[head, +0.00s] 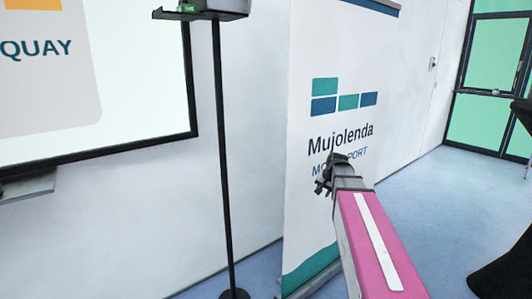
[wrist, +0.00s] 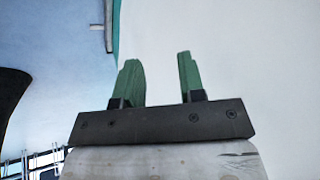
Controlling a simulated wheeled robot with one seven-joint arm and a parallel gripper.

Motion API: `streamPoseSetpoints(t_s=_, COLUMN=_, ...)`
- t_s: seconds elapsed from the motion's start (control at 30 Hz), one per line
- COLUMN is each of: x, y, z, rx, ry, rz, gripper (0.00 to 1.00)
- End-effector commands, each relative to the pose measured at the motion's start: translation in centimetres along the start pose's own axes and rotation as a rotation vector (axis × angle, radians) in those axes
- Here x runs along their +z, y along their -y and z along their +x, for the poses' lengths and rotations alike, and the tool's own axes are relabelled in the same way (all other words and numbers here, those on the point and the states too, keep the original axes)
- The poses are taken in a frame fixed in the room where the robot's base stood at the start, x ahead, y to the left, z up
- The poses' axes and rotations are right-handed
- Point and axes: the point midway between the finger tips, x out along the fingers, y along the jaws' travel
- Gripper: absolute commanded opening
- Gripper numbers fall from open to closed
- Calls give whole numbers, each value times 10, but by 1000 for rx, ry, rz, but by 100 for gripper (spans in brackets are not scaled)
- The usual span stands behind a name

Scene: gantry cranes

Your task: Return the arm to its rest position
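My arm, with a pink link, reaches up from the lower right of the head view. My gripper (head: 325,180) is at its far end, in front of a white roll-up banner (head: 310,130) marked "Mujolenda". The gripper is small and dark there, and its fingers are hard to make out. In the wrist view the two green fingers of my gripper (wrist: 158,78) stand apart with nothing between them. Behind them is a plain pale surface. I cannot tell how far the gripper is from the banner.
A black stand (head: 222,150) with a box on top stands left of the banner. A framed screen (head: 90,80) hangs on the wall at left. A dark draped object (head: 510,225) is at the right edge. Blue floor (head: 435,200) is open between banner and glass door (head: 490,85).

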Motion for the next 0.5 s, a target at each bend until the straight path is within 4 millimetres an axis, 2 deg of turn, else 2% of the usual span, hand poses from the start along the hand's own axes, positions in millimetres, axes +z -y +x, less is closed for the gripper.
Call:
streamPoseSetpoints(t_s=0.03, x=27, y=-7, z=13, rx=21, ry=27, rz=-30, gripper=37)
streamPoseSetpoints(t_s=0.2, x=94, y=-26, z=49, rx=90, ry=106, rz=-138, gripper=37)
streamPoseSetpoints(t_s=0.5, x=209, y=-66, z=91, rx=196, ry=251, rz=-333, gripper=37)
